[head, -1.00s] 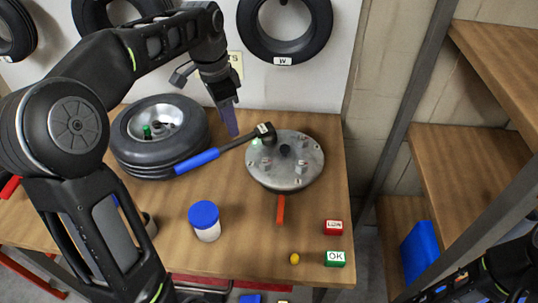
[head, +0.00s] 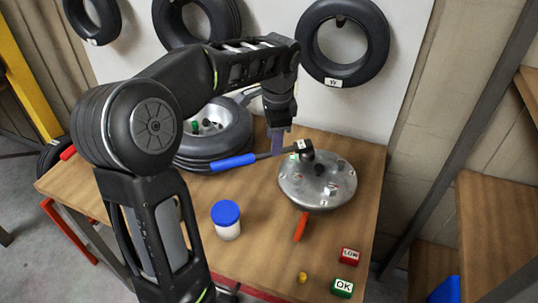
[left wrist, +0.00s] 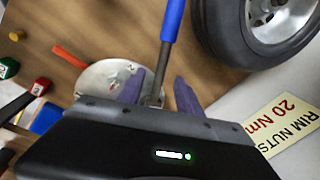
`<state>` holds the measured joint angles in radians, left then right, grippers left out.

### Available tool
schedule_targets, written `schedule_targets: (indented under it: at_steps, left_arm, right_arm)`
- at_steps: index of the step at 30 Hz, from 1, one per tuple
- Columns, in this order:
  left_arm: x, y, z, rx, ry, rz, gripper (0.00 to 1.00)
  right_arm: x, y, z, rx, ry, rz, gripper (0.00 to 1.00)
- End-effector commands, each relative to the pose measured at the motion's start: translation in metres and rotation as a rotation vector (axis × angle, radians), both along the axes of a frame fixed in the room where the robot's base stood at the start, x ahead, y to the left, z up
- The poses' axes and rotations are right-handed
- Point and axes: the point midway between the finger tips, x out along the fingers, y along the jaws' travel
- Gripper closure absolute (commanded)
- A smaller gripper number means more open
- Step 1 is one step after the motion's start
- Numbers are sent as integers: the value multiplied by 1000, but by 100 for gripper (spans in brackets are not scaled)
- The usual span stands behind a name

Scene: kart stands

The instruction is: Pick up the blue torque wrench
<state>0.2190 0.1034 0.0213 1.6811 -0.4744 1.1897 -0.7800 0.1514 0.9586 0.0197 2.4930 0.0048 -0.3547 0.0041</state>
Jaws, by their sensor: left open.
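The blue torque wrench (head: 233,162) has a blue grip and a dark shaft. It lies slanted, grip end by the wheel on the left and black head (head: 303,148) on the round metal hub (head: 318,200). My left gripper (head: 277,147) is open at the shaft, between grip and head. In the left wrist view its two purple fingers (left wrist: 158,92) stand either side of the shaft, with the blue grip (left wrist: 172,20) running away above. Whether the fingers touch it I cannot tell. My right gripper is not in view.
A wheel with tyre (head: 215,137) lies left of the wrench. Tyres hang on the back panel (head: 410,40).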

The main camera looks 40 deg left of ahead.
Motion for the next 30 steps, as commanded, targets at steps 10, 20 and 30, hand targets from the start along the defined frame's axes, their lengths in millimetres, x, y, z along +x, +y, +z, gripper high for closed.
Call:
schedule_targets:
  at_steps: [10, 20, 30]
  left_arm:
    - [1, 1, -10, 0, 0, 0, 58]
    - [6, 4, -38, -2, 6, -1, 58]
    - [9, 6, -62, -1, 1, 0, 58]
  right_arm:
    - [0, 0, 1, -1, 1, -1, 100]
    - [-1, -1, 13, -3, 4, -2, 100]
    - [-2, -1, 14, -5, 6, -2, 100]
